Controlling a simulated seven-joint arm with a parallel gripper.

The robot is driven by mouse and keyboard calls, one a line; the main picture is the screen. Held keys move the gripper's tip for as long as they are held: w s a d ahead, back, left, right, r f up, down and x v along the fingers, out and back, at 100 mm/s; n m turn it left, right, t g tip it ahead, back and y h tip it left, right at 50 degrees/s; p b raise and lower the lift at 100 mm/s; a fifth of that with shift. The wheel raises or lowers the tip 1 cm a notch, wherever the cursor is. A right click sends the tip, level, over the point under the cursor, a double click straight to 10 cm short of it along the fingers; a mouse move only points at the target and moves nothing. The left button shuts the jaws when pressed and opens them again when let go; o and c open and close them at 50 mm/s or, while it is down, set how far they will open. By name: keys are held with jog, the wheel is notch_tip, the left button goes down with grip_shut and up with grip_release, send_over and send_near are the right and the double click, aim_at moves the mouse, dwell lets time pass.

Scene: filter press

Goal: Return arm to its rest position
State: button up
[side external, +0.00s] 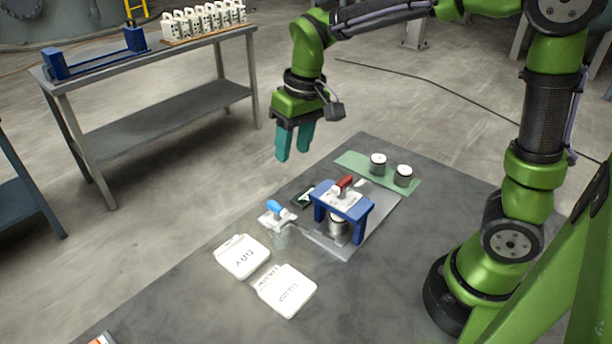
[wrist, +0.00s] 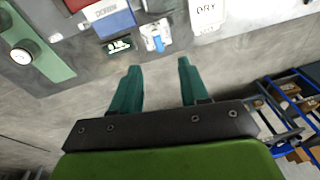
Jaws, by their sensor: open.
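My gripper (side external: 294,143) hangs in the air past the far left edge of the grey work table (side external: 190,290). Its two teal fingers are apart with nothing between them. In the wrist view the open fingers (wrist: 158,85) also show empty, with bare floor beneath and the table edge beyond. The blue press frame (side external: 343,200) with a red-handled part on top stands on a metal plate, with a cylinder under it. The gripper is apart from all of these.
A blue-handled tool (side external: 277,211) lies beside the press. A white tray marked DRY (side external: 242,257) and a second white tray (side external: 287,291) sit nearer the front. Two cylinders (side external: 378,164) (side external: 403,175) stand on a green mat (side external: 352,162). A side bench (side external: 160,60) stands at the back left.

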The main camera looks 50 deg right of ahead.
jog(key=s+d+r+m+t, duration=0.1)
jog(key=s+r+t, duration=0.1)
jog(key=s, duration=0.5)
jog(key=s+d+r+m+t+y, duration=0.1)
jog(key=s+d+r+t, duration=0.1)
jog(key=s, duration=0.5)
jog(key=shift+r+m+t, duration=0.15)
jog(key=shift+m+t, duration=0.25)
jog(key=shift+t, duration=0.5)
dwell(0.4)
